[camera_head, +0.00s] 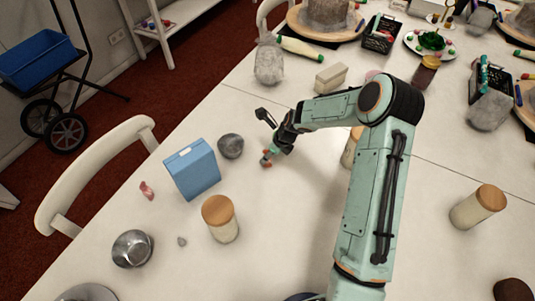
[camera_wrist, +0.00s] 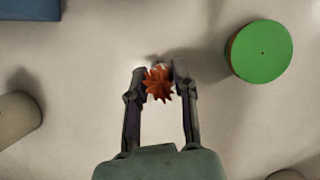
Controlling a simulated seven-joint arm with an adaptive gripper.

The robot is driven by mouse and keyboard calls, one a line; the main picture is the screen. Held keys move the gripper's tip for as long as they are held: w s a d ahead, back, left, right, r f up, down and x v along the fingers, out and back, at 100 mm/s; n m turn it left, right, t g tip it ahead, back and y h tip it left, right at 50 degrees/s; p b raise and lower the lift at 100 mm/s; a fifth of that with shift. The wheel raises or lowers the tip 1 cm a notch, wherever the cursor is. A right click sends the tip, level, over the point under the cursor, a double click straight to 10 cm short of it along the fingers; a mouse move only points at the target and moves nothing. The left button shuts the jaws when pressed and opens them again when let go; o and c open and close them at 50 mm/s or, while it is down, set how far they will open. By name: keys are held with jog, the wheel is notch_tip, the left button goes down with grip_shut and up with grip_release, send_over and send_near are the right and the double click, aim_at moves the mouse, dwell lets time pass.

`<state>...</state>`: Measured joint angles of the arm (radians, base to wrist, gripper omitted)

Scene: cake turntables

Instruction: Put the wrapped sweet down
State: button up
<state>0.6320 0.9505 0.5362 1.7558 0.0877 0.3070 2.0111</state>
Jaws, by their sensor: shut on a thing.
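The wrapped sweet (camera_wrist: 158,84) shows in the wrist view as a small orange-red thing with a frilled end. My gripper (camera_wrist: 158,76) is shut on it, with one finger on each side. In the head view the sweet (camera_head: 266,161) is a small reddish spot at the tip of my gripper (camera_head: 268,153), close to the white table top. I cannot tell whether the sweet touches the table. The fingers hide part of it.
A blue carton (camera_head: 192,172) and a grey round thing (camera_head: 231,146) stand left of my gripper. A jar with a wooden lid (camera_head: 220,220) is nearer the front. A green-topped round thing (camera_wrist: 262,51) is at the right in the wrist view.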

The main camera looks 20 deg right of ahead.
jog(key=shift+f, duration=0.15)
jog(key=o, duration=0.8)
jog(key=shift+c, duration=0.2)
jog(key=v, duration=1.2)
jog(key=s+a+r+n+g, duration=0.1)
jog(key=s+a+r+n, duration=0.2)
jog(key=s+n, duration=0.6)
jog(key=s+a+r+n+g+h, duration=0.1)
jog(key=s+a+r+n, duration=0.2)
jog(key=s+n, duration=0.7)
jog(key=s+a+r+n+g+h, duration=0.1)
jog(key=s+a+r+n, duration=0.2)
jog(key=s+n, duration=0.6)
jog(key=shift+s+a+r+n+g, duration=0.15)
jog(key=shift+a+r+n+g, duration=0.15)
jog(key=shift+r, duration=0.65)
